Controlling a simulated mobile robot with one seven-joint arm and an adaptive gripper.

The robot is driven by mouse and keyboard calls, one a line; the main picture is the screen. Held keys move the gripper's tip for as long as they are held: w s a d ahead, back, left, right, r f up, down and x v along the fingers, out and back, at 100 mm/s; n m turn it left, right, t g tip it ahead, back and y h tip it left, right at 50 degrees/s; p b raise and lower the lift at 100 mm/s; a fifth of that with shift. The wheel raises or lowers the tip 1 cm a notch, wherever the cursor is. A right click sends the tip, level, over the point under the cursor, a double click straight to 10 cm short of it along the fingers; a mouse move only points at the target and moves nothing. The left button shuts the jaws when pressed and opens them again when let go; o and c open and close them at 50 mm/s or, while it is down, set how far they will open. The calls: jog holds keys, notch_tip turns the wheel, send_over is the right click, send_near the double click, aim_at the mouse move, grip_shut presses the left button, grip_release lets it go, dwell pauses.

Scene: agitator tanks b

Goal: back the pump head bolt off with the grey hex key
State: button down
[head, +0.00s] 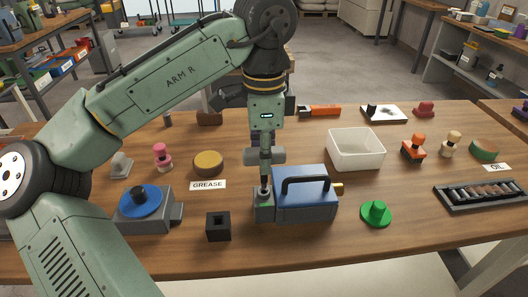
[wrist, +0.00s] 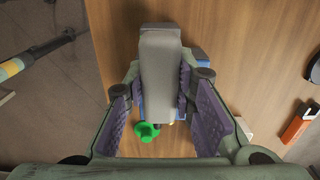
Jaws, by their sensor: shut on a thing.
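The blue pump (head: 312,188) with a black carry handle stands on the bench in the head view. Its grey head block (head: 264,209) is on its left end, with a bolt spot (head: 264,191) on top. My gripper (head: 265,148) points down above it, shut on the grey hex key (head: 264,157). The key's shaft runs down to the bolt; whether it is seated is too small to tell. In the wrist view the grey key handle (wrist: 160,75) lies between the purple finger pads and hides most of the pump and the bolt.
A black square-socketed block (head: 218,228) and a blue-topped turntable (head: 140,203) stand left of the pump. A green knob piece (head: 376,213) is to its right, a white bin (head: 355,150) behind it. A GREASE label (head: 208,185) lies left; bare bench lies in front.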

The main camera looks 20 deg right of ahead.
jog(key=shift+f, duration=0.25)
jog(key=shift+f+b, duration=0.5)
jog(key=shift+f, duration=0.35)
dwell(0.5)
jog(key=shift+n+p, duration=0.6)
jog(key=shift+n+p, duration=0.35)
jog(key=shift+n, duration=0.25)
jog(key=shift+n+p, duration=0.5)
jog(key=shift+n, duration=0.2)
jog(key=shift+f+n+p, duration=0.1)
jog(key=shift+n+p, duration=0.25)
jog(key=shift+n, duration=0.75)
